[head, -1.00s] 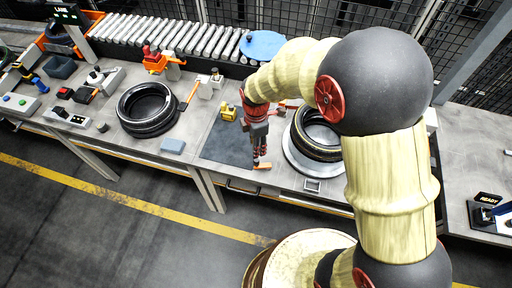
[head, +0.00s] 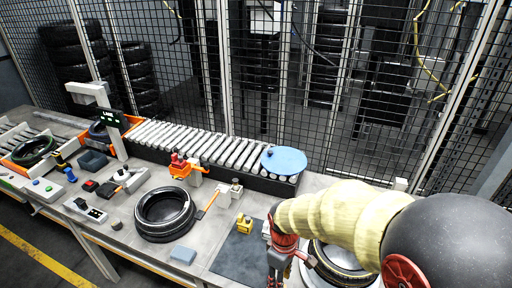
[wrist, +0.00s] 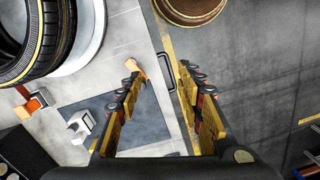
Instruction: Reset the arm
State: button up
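My gripper (wrist: 160,72) is open in the wrist view, with its two yellow and black fingers apart and nothing between them. The dark mat (wrist: 160,118) also shows behind the fingers in the wrist view.
A tyre (head: 338,266) lies on a round white stand right of my gripper, partly hidden by my arm. Another tyre (head: 165,213) lies on the bench to the left. A roller conveyor (head: 200,145) and mesh fence are behind.

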jog(key=s+d+r+m+t+b, duration=0.2)
jog(key=s+d+r+m, duration=0.3)
jog(key=r, duration=0.4)
jog(key=s+d+r+m+t+b, duration=0.2)
jog(key=s+d+r+m+t, duration=0.2)
jog(key=r, duration=0.6)
jog(key=shift+s+d+m+t, duration=0.3)
jog(key=shift+s+d+m, duration=0.6)
jog(key=shift+s+d, duration=0.4)
jog(key=shift+s+a, duration=0.15)
jog(key=shift+s, duration=0.05)
jog(key=shift+c, duration=0.9)
